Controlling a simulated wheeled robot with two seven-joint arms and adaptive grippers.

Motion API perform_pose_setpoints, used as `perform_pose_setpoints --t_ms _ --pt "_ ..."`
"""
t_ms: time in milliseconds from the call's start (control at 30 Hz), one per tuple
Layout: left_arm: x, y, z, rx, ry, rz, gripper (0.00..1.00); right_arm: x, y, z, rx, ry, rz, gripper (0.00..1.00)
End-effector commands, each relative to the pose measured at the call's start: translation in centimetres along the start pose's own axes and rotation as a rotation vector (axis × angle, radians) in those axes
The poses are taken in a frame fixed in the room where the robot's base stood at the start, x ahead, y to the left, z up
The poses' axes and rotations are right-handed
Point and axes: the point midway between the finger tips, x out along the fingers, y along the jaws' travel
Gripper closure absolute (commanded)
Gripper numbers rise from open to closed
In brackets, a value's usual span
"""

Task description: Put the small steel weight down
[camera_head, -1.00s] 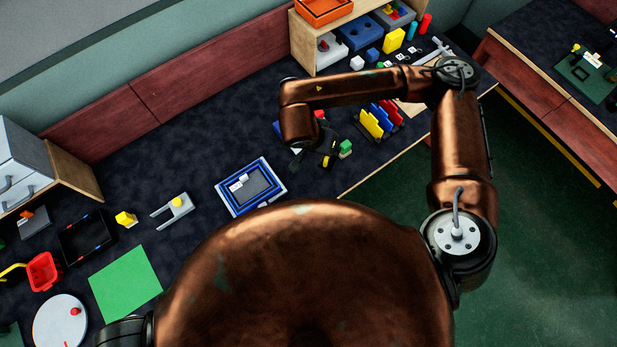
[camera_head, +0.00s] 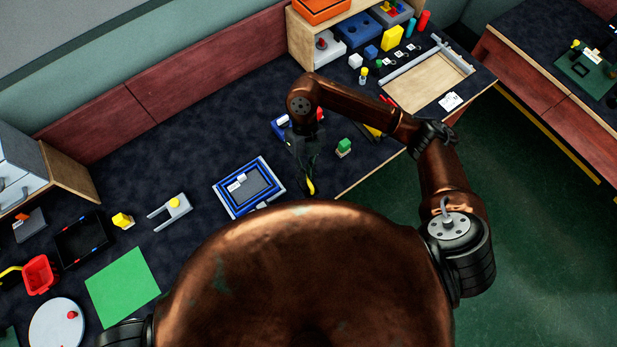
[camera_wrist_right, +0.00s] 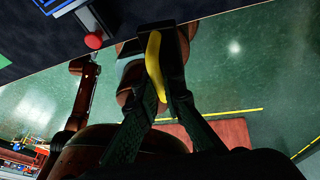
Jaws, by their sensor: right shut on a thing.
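My right gripper (camera_head: 307,165) is shut on a yellow curved thing (camera_wrist_right: 154,62), shaped like a banana, which hangs down from between the fingers. It also shows in the head view (camera_head: 310,187) by the front of the dark table, right of the blue-rimmed tray (camera_head: 223,201). I cannot make out a small steel weight in either view. In the wrist view the held thing appears over the green floor near the table edge. My left gripper is not in the head view.
A wooden tray (camera_head: 432,82) and a shelf with blocks are at the back right. A grey forked piece (camera_head: 172,208), yellow block (camera_head: 122,220) and green mat (camera_head: 122,286) lie left. Dark table top behind the blue-rimmed tray is clear.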

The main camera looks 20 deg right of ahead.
Motion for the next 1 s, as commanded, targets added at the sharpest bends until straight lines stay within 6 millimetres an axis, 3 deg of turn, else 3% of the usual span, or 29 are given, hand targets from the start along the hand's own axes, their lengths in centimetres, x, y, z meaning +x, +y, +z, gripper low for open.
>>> perform_pose_setpoints --t_ms 300,600,800,1000 --pt "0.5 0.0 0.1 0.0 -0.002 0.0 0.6 1.9 2.6 -0.5 0.712 -0.157 0.303 1.0" --pt "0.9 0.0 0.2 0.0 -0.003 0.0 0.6 3.1 4.7 -0.7 1.29 -0.284 0.545 1.0" --pt "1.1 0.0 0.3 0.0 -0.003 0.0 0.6 3.4 5.4 -0.7 1.544 -0.34 0.649 1.0" --pt "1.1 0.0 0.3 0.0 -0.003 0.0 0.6 3.6 5.3 -0.5 1.654 -0.363 0.689 1.0"
